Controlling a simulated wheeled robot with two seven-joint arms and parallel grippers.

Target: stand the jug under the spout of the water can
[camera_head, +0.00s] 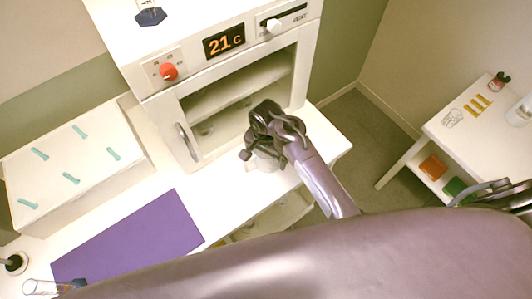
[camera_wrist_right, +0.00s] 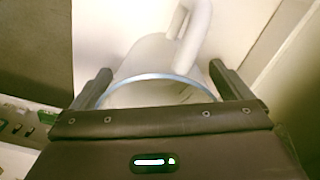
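My right gripper (camera_head: 265,142) is over the white counter in front of the oven, with a pale jug (camera_head: 265,162) below and partly hidden by it. In the right wrist view the jug (camera_wrist_right: 160,62) is whitish, with a blue-grey rim and a thick curved handle on its far side. The right gripper's two fingers (camera_wrist_right: 163,75) are wide apart, one on each side of the jug, and look open; contact is hard to judge. A white container (camera_head: 519,112), cut off at the right edge, may be the water can; its spout is not clear. My left gripper is not in view.
The white oven (camera_head: 150,80), showing 21 C, stands close behind the gripper. A purple mat (camera_head: 135,240) and a white box with teal pieces (camera_head: 85,165) lie left. A side table (camera_head: 460,150) at right carries small items. Floor separates it from the counter.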

